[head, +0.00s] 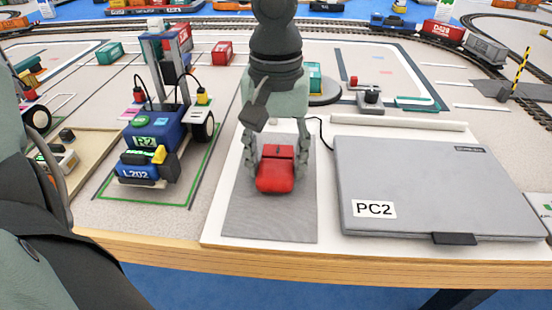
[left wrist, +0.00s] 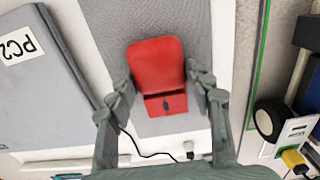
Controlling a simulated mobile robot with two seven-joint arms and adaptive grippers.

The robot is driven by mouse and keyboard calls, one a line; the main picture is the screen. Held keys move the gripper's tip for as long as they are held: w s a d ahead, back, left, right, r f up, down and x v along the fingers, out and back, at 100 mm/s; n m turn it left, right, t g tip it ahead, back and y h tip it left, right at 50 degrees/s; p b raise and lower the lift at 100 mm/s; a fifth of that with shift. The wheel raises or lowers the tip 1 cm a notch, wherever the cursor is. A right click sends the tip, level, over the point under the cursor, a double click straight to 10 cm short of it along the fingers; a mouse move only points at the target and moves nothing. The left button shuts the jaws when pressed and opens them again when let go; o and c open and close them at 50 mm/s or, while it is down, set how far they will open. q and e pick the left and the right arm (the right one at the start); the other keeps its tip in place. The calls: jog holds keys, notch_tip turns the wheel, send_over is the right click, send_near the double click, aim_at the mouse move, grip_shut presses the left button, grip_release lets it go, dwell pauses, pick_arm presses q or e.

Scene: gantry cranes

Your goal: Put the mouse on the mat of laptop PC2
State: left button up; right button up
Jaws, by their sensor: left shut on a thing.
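The red mouse (head: 275,170) is over the grey mat (head: 270,220) beside the closed grey laptop PC2 (head: 430,180). My left gripper (head: 277,168) comes down from above and is shut on the mouse, with one finger on each side. In the left wrist view the mouse (left wrist: 158,75) sits between the fingertips (left wrist: 160,92), with the mat (left wrist: 140,20) around it. I cannot tell whether the mouse touches the mat or hangs slightly above it. The laptop's edge and PC2 label also show in the left wrist view (left wrist: 20,48). My right gripper is not in view.
A blue wheeled model marked R2 (head: 150,130) stands left of the mat inside a green outline. A black cable (head: 322,130) runs behind the laptop. A white bar (head: 400,122) lies at the laptop's back. The wooden table edge (head: 300,262) is in front.

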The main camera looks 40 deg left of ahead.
pick_arm(q)
jog(key=shift+f, duration=0.15)
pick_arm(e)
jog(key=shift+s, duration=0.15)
pick_arm(q)
jog(key=o, duration=0.9)
jog(key=shift+c, duration=0.2)
jog(key=o, duration=0.3)
jog(key=shift+o, duration=0.2)
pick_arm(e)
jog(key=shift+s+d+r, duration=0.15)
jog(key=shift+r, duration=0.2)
